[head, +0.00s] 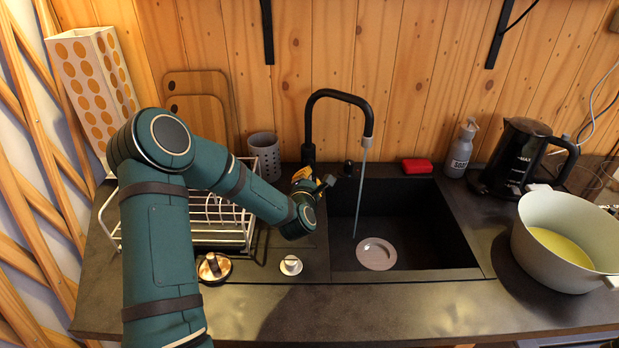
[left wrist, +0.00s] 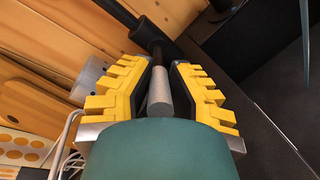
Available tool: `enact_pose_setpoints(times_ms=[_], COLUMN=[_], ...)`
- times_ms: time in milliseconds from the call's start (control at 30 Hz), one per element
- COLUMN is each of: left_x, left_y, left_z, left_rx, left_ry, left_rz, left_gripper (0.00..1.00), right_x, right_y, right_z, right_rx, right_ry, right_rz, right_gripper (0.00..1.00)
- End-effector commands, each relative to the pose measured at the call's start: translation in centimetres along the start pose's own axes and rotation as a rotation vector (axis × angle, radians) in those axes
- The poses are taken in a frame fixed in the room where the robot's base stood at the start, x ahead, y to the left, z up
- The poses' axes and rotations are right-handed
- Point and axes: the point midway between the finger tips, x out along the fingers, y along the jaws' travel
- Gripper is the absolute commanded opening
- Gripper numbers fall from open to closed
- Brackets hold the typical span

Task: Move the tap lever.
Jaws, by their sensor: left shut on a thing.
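The black tap (head: 309,150) stands behind the sink, its spout arching to the right. A thin stream of water (head: 361,190) falls from the spout into the basin (head: 420,225). My left gripper (head: 322,184) is low beside the tap's base, with its yellow fingers partly hidden by my arm. In the left wrist view the tap lever (left wrist: 158,98), a grey rod on a black mount, lies between the yellow jaws of my left gripper (left wrist: 162,75), which is shut on it. My right gripper is in neither view.
A dish rack (head: 235,228) and grey utensil cup (head: 264,152) stand left of the tap. A red sponge (head: 417,166), soap bottle (head: 461,150), kettle (head: 517,150) and large pot (head: 535,240) are to the right.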

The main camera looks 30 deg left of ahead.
Motion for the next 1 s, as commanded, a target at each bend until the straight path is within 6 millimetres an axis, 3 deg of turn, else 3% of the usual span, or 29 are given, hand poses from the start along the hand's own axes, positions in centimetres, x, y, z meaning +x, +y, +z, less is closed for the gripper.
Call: enact_pose_setpoints(times_ms=[33, 300, 733, 767, 800, 833, 1000], left_x=[0.1, 0.5, 0.6, 0.6, 0.6, 0.6, 0.6], left_y=[1.2, 2.3, 2.2, 2.2, 2.2, 2.1, 2.1], left_z=[0.8, 1.4, 1.4, 1.4, 1.4, 1.4, 1.3], left_rx=[-0.004, -0.026, -0.031, -0.031, -0.031, -0.031, -0.031], left_ry=[0.015, 0.098, 0.112, 0.112, 0.112, 0.112, 0.112], left_rz=[-0.02, -0.141, -0.165, -0.165, -0.165, -0.165, -0.166], left_gripper=[0.0, 0.0, 0.0, 0.29, 0.43, 0.49, 0.49], right_x=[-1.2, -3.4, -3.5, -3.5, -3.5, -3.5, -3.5], right_y=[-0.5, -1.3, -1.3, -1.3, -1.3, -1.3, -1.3], right_z=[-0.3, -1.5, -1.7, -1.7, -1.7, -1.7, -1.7], right_rx=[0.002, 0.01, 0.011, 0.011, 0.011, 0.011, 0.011], right_ry=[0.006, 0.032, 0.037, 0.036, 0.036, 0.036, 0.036], right_rz=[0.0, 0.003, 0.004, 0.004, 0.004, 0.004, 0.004], right_gripper=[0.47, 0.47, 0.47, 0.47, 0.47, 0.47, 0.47])
